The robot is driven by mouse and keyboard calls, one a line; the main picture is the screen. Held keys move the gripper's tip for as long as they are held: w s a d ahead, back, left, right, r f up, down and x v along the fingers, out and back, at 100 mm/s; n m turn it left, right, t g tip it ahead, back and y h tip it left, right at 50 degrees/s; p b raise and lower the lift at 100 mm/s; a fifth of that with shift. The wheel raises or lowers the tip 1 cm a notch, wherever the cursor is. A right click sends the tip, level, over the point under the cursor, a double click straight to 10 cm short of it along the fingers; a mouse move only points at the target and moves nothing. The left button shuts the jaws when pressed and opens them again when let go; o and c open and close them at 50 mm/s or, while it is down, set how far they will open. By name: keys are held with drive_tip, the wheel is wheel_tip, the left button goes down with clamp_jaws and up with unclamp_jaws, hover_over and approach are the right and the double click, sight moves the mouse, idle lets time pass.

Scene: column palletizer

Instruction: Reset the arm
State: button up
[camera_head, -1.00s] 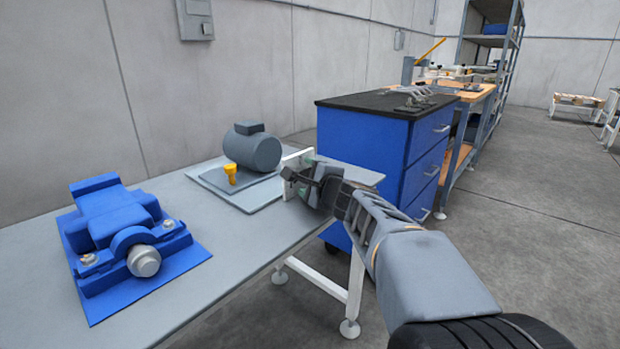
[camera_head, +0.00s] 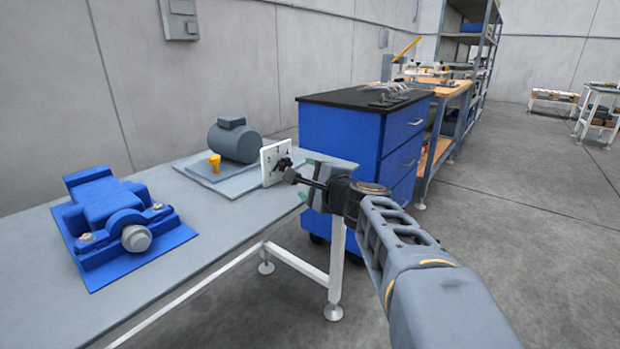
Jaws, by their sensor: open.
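My arm reaches in from the lower right. My gripper (camera_head: 307,177) is at its end, near the right end of the grey table (camera_head: 185,265). Its green-tipped fingers are spread apart. It points left toward a white upright panel (camera_head: 270,172) with markings and a dark knob (camera_head: 284,165). A gap shows between the fingertips and the panel. A dark rod with a thicker tip shows between the fingers, and I cannot tell whether it belongs to my gripper or to the panel.
A blue machine (camera_head: 120,222) sits on the table at left. A grey motor (camera_head: 235,142) and yellow fitting (camera_head: 214,165) stand on a plate behind. A blue drawer cabinet (camera_head: 345,150) stands behind my gripper. Open floor (camera_head: 530,240) lies to the right.

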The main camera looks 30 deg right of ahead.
drive_tip(key=shift+s+d, duration=0.1)
drive_tip(key=shift+s, duration=0.25)
drive_tip(key=shift+d, duration=0.1)
